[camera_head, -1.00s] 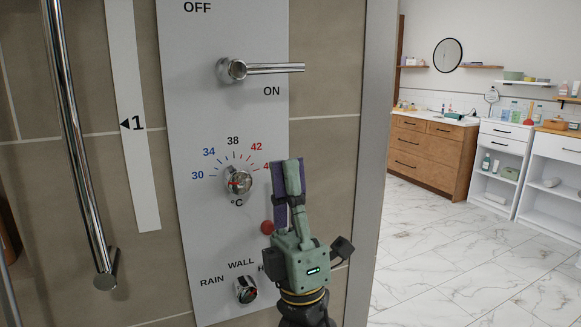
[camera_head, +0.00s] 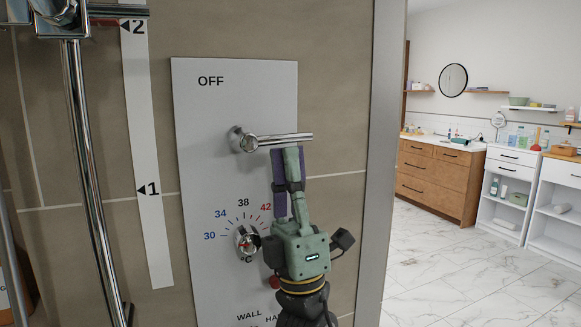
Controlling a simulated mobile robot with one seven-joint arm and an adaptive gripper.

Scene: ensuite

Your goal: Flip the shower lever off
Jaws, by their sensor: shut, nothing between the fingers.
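The chrome shower lever (camera_head: 284,140) sticks out to the right, about level, from its round hub on the grey control panel (camera_head: 205,160). The word OFF stands above it; the ON label is hidden behind my gripper. My gripper (camera_head: 288,151) is shut and empty, pointing up. Its fingertips are just under the outer half of the lever, touching it or very close; I cannot tell which.
Below the lever is the temperature dial (camera_head: 246,240). A chrome rail (camera_head: 85,170) stands at the left. A panel edge (camera_head: 385,150) is at the right, with the open room, cabinets (camera_head: 440,178) and marble floor beyond.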

